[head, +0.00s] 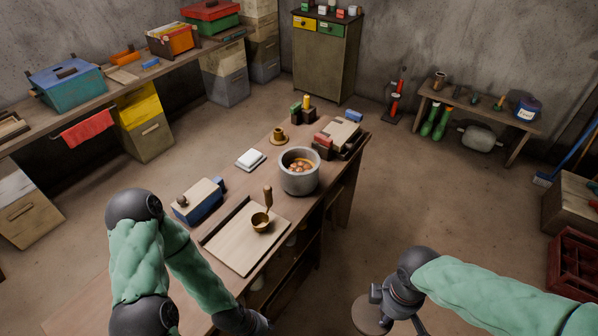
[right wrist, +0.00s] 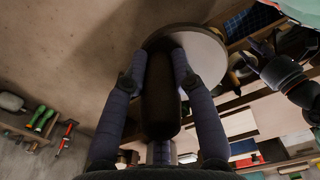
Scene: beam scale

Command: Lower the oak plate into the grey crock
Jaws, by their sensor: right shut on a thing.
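The grey crock (head: 299,184) stands upright on the wooden bench, open at the top, with orange-brown pieces inside. My right gripper (head: 378,294) is out over the floor, right of the bench and well away from the crock. It is shut on the dark upright handle of the round, pale oak plate (head: 368,314). In the right wrist view the fingers (right wrist: 160,75) flank the handle, with the plate (right wrist: 205,45) beyond it.

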